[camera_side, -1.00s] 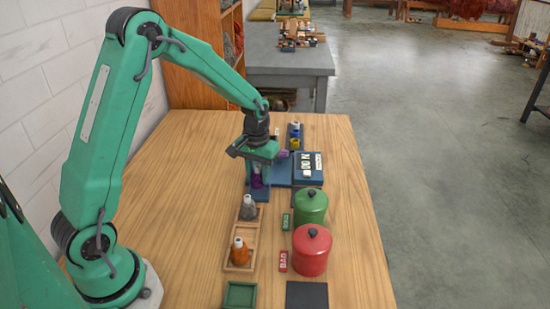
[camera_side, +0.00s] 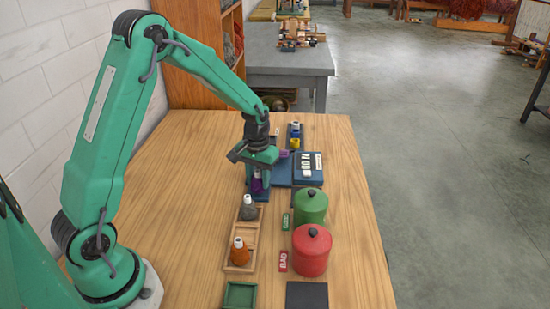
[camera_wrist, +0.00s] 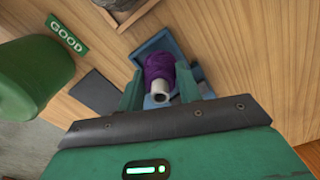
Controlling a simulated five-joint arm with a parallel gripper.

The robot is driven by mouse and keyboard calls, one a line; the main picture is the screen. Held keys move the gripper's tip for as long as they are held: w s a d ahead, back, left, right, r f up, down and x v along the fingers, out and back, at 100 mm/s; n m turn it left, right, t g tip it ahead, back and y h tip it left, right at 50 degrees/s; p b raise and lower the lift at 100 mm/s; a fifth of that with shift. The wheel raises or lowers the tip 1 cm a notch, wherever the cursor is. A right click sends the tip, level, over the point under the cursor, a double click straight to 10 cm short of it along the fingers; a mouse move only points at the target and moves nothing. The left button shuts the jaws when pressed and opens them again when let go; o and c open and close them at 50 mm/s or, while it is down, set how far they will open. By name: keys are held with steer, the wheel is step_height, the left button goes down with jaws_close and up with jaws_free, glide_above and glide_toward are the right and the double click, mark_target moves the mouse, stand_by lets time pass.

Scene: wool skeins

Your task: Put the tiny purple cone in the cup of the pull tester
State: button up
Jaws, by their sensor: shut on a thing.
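My gripper (camera_side: 257,178) is low over the table and shut on a purple cone (camera_side: 256,186). In the wrist view the purple cone (camera_wrist: 159,68) sits between the green fingers (camera_wrist: 160,90), with its pale tip toward me. A blue tray (camera_wrist: 180,52) is under or just behind it; I cannot tell if they touch. The pull tester (camera_side: 308,165) is a blue device with a white number display, to the right of my gripper. My gripper partly hides the blue base beside it. A second purple thing (camera_side: 283,154) shows just behind my gripper, too small to tell apart clearly.
A wooden tray (camera_side: 253,256) with a grey cone (camera_side: 248,208) and an orange-brown cone (camera_side: 239,252) lies nearer the camera. Green (camera_side: 310,208) and red (camera_side: 312,250) canisters stand to the right. Blue and yellow cones (camera_side: 295,136) stand behind. The table's left side is clear.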

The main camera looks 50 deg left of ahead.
steer(key=shift+f, duration=0.5)
stand_by(1.2)
steer(key=o, duration=1.5)
steer(key=shift+c, duration=0.2)
steer(key=shift+r, duration=0.1)
steer(key=shift+r, duration=3.7)
steer(key=shift+r, duration=0.1)
